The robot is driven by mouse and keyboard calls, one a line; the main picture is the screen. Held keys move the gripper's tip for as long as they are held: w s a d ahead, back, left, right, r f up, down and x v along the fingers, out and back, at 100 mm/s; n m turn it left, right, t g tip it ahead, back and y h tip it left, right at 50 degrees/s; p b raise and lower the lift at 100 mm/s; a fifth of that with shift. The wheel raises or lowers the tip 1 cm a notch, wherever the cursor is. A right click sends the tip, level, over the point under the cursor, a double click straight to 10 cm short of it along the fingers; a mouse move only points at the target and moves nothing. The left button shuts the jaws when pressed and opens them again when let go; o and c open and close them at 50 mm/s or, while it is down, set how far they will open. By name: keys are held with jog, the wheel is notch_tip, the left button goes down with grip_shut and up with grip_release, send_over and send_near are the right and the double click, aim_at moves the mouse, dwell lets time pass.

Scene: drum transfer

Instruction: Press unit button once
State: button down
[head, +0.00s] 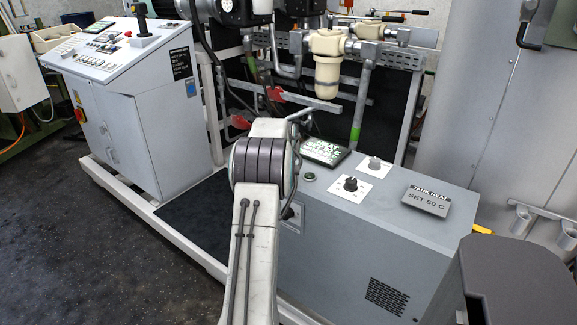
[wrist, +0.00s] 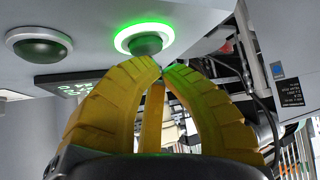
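In the wrist view a round dark-green button (wrist: 146,44) with a brightly lit green ring sits on the unit's grey panel. My gripper (wrist: 160,69) has its yellow fingers drawn together, tips meeting right beside this button; whether they touch it I cannot tell. Nothing shows between the fingers. A second dark round button (wrist: 39,47) with an unlit metal rim is to the left. In the head view a small round button (head: 309,176) shows on top of the grey unit (head: 370,235). My arm hides the gripper and the lit button there.
Pipes and a cream filter (head: 327,62) stand behind. A control console (head: 130,95) is at left.

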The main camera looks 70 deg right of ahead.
jog(key=shift+r+p, duration=2.1)
jog(key=shift+r, duration=0.85)
